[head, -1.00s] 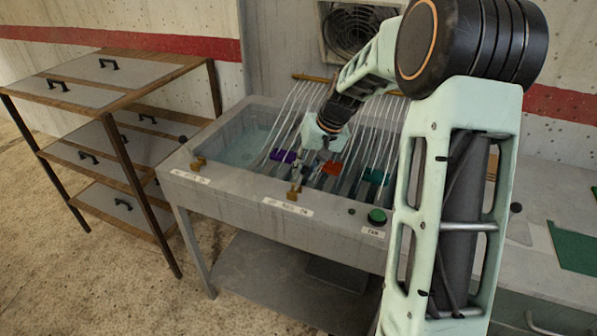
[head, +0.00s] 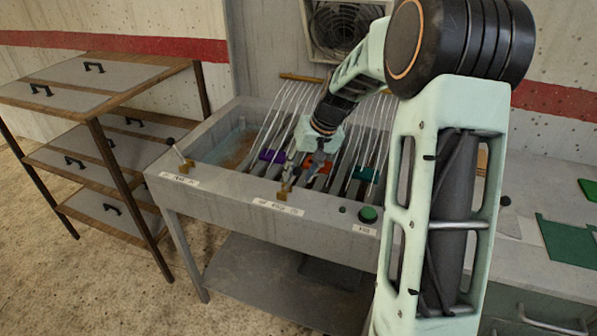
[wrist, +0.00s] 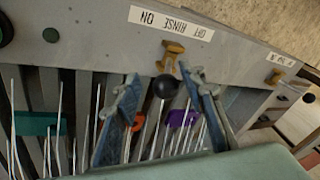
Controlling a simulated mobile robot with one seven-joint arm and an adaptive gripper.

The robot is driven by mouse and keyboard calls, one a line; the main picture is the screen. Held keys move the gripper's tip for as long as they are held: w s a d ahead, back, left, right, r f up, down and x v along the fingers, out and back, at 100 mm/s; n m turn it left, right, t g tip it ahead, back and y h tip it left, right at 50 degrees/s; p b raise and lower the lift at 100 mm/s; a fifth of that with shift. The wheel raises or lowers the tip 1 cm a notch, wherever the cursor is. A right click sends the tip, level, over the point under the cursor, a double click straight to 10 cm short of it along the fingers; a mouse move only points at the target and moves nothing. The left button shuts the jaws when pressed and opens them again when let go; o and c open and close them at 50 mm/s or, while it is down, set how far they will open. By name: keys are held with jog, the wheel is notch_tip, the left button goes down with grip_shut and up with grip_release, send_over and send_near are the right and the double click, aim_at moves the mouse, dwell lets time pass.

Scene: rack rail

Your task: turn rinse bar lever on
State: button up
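The rinse lever's brass mount (head: 285,191) sits on the front rim of the grey trough, above its white label (head: 278,207). The wrist view shows this label (wrist: 171,23) upside down, reading off, rinse and on. There the brass mount (wrist: 172,52) is below the label, and the lever's black knob (wrist: 166,86) shows between my fingers. My gripper (wrist: 162,80) is open, one finger on each side of the knob; I cannot tell whether either touches it. In the head view my gripper (head: 293,168) is over the trough's front edge, largely covering the lever.
Another lever with a black knob (head: 171,141) stands at the trough's left corner. A green button (head: 368,214) is to the right. Slanted rails with purple (head: 272,156), orange and teal (head: 365,174) pieces fill the trough. A drawer rack (head: 95,140) stands left.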

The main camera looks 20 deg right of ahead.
jog(key=shift+a+r, duration=0.1)
jog(key=shift+r, duration=0.05)
jog(key=shift+r, duration=0.3)
jog(key=v, duration=1.1)
jog(key=shift+s, duration=0.2)
